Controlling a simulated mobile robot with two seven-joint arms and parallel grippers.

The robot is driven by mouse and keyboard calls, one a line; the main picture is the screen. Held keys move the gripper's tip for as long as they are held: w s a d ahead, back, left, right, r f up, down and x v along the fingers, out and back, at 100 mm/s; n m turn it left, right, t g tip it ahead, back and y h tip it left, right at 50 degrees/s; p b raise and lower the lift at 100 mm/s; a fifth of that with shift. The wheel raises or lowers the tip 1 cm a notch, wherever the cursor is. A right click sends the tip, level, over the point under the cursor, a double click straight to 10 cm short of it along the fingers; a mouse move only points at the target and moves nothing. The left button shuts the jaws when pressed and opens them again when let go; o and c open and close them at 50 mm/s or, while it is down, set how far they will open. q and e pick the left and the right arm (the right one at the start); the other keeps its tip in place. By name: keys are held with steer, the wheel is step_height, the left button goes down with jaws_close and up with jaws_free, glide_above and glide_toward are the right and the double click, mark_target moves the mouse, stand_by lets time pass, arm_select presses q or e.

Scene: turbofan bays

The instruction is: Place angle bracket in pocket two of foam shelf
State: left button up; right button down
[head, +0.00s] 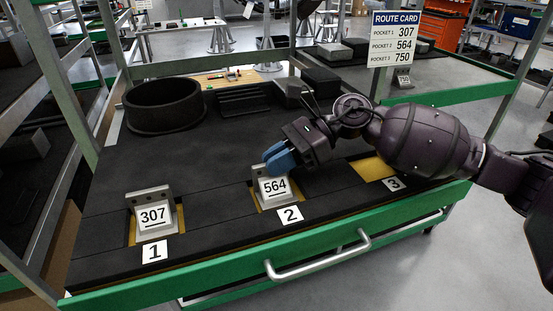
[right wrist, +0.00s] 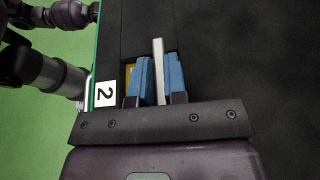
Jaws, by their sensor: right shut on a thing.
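The grey angle bracket marked 564 (head: 271,198) stands in pocket two of the foam shelf, behind the label 2 (head: 290,215). Yellow pocket floor shows beside it. My right gripper (head: 280,158) has blue fingertips at the bracket's upper edge. In the right wrist view the blue fingers are shut on the bracket's upright plate (right wrist: 158,62), seen edge-on, with a yellow strip of pocket two (right wrist: 128,74) at the left. The bracket's base is partly hidden there. The foam shelf (head: 225,170) is dark. My left gripper is not in view.
A bracket marked 307 (head: 153,222) stands in pocket one. Pocket three (head: 373,168) is empty, its yellow floor bare. A black ring (head: 164,106) and black blocks (head: 321,83) sit behind. A route card (head: 394,40) lists 307, 564, 750. A green rail (head: 240,266) borders the front.

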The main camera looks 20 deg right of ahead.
steer(key=c, duration=1.1)
jaws_free()
steer(key=shift+c, duration=0.2)
steer(key=shift+d+r, duration=0.1)
steer(key=b+v, duration=0.1)
steer(key=v, duration=1)
steer(key=shift+d+b, duration=0.1)
steer(key=shift+b, duration=0.3)
steer(key=shift+d+r, duration=0.15)
steer(key=shift+d, duration=0.1)
